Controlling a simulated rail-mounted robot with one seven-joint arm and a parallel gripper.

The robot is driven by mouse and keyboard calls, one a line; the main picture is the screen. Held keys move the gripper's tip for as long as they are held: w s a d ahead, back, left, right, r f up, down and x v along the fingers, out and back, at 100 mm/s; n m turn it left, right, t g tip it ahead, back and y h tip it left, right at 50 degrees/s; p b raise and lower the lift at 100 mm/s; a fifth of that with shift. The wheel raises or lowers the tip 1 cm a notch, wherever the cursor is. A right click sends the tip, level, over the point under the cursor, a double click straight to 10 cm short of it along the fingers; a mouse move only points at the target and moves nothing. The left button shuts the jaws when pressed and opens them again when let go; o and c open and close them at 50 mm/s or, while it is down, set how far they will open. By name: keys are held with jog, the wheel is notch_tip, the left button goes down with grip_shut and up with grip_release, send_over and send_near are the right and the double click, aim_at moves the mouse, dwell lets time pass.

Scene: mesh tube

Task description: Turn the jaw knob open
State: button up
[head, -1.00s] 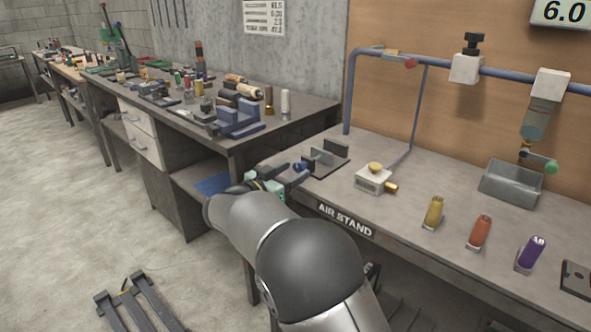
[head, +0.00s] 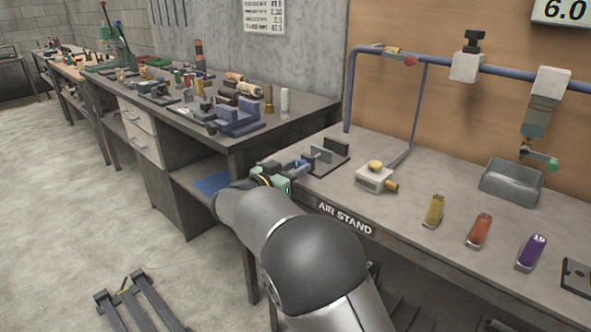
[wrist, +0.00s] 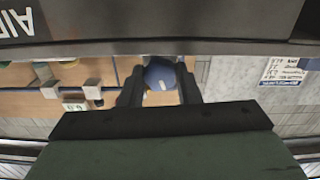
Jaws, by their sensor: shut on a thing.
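The jaw knob (wrist: 161,74) is blue with a pale mark on its face and sits between my two dark fingertips in the wrist view. My gripper (wrist: 160,82) is shut on it, with one finger on each side. In the head view my gripper (head: 293,168) reaches to the near left corner of the air stand bench, level with the knob. The small vise there has two upright grey jaw plates (head: 337,147) on a dark base, with a gap between them. The knob is mostly hidden by the gripper in the head view.
A white valve block (head: 375,178) with a yellow knob stands right of the vise. The bench's front edge (wrist: 160,47) crosses close to the gripper in the wrist view.

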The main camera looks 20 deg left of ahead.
jog(key=shift+f+n+b, duration=0.2)
jog(key=shift+n+b, duration=0.85)
jog(key=shift+n, duration=0.05)
jog(key=shift+r+n+b, duration=0.1)
jog(key=shift+n+b, duration=0.6)
jog(key=shift+n, duration=1)
jog(key=o, duration=1)
